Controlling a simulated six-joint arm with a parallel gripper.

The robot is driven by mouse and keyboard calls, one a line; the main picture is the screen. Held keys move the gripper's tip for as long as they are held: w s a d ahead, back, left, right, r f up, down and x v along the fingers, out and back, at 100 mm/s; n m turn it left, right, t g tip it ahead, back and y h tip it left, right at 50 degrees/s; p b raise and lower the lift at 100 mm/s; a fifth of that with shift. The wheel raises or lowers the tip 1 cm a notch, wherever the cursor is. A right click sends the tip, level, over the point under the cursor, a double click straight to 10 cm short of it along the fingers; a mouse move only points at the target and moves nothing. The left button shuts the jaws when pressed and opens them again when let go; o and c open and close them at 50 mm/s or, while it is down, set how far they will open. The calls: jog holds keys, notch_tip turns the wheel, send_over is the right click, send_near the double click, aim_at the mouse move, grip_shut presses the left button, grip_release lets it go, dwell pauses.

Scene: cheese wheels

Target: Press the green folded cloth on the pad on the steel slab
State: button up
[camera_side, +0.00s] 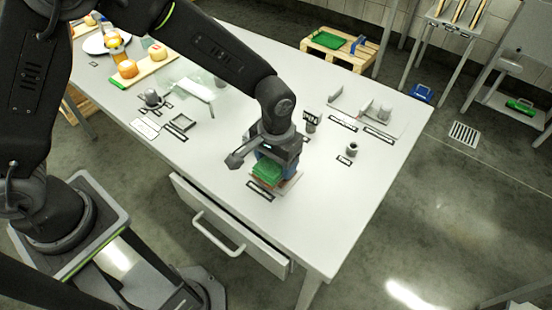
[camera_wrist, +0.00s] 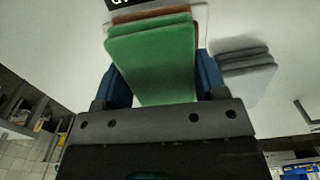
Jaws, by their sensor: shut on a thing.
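The green folded cloth (camera_wrist: 152,60) is between the two blue fingers of my gripper (camera_wrist: 165,85) in the wrist view. My gripper is shut on it. In the side view the cloth (camera_side: 268,170) shows below my gripper (camera_side: 272,158), low over the table. A reddish-brown pad (camera_wrist: 150,14) shows just past the cloth's far edge, and a pale slab edge (camera_wrist: 201,14) shows beyond it. The side view also shows the slab edge (camera_side: 291,186) under the cloth. I cannot tell whether the cloth touches the pad. The cloth hides most of the pad and slab.
The white table (camera_side: 330,215) is clear to the front right. A square grey frame (camera_side: 182,122) and a dark knobbed thing (camera_side: 152,98) are to the left. A drawer (camera_side: 228,225) stands open at the front.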

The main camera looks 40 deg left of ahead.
dwell(0.6)
jog(key=shift+r, duration=3.45)
